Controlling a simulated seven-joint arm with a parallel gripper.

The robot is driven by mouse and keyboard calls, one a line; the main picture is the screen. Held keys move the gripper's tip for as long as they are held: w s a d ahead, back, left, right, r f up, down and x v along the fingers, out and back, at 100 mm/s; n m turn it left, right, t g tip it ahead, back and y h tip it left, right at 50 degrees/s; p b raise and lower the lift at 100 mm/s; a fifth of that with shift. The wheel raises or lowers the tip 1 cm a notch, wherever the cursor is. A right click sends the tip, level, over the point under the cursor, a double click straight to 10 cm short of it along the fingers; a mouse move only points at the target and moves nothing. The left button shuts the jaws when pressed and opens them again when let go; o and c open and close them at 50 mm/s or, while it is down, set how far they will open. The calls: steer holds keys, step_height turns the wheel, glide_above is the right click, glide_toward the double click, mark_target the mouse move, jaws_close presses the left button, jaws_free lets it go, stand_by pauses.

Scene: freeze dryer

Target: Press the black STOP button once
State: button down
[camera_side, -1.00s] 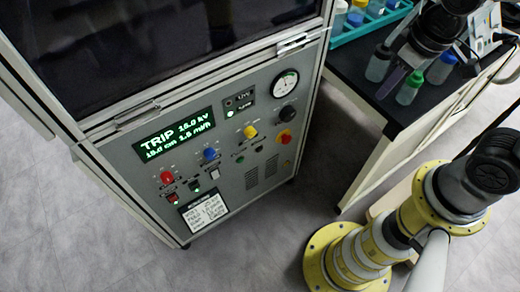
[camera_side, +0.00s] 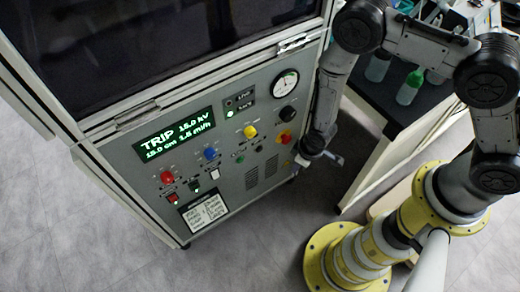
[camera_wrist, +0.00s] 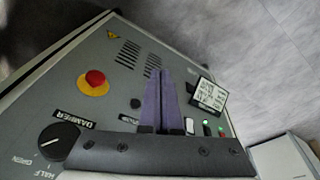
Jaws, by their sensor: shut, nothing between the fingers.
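The cabinet's control panel (camera_side: 225,165) faces the side camera. In the wrist view, a small round black button (camera_wrist: 136,103) sits between the red mushroom button and my fingers; its label is too small to read. Another small dark button (camera_side: 194,185) shows on the lower row in the side view. I cannot read which one is marked STOP. My gripper (camera_wrist: 160,73) has purple fingers, closed together and empty, pointing over the panel just right of the round black button in the wrist view. In the side view my wrist is at the panel's right edge.
A red mushroom button on yellow (camera_wrist: 95,80), a black DAMPER knob (camera_wrist: 59,140) and a white switch (camera_wrist: 189,125) are close by. Red (camera_side: 167,177), blue (camera_side: 210,154) and yellow (camera_side: 250,132) knobs line the panel. The display (camera_side: 174,137) reads TRIP. A bench with bottles (camera_side: 410,88) stands right.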

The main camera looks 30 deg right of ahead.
mark_target(259, 149)
steer(key=w+a+f+n+t+y, duration=0.2)
steer(key=w+f+t, duration=0.1)
steer(key=f+t, duration=0.3)
step_height(259, 149, down, 3)
steer(key=shift+w+r+t, duration=0.15)
steer(key=shift+t, duration=0.25)
steer(key=shift+a, duration=0.1)
steer(key=w, duration=0.8)
steer(key=shift+w, duration=0.4)
stand_by(1.7)
steer(key=shift+w, duration=0.4)
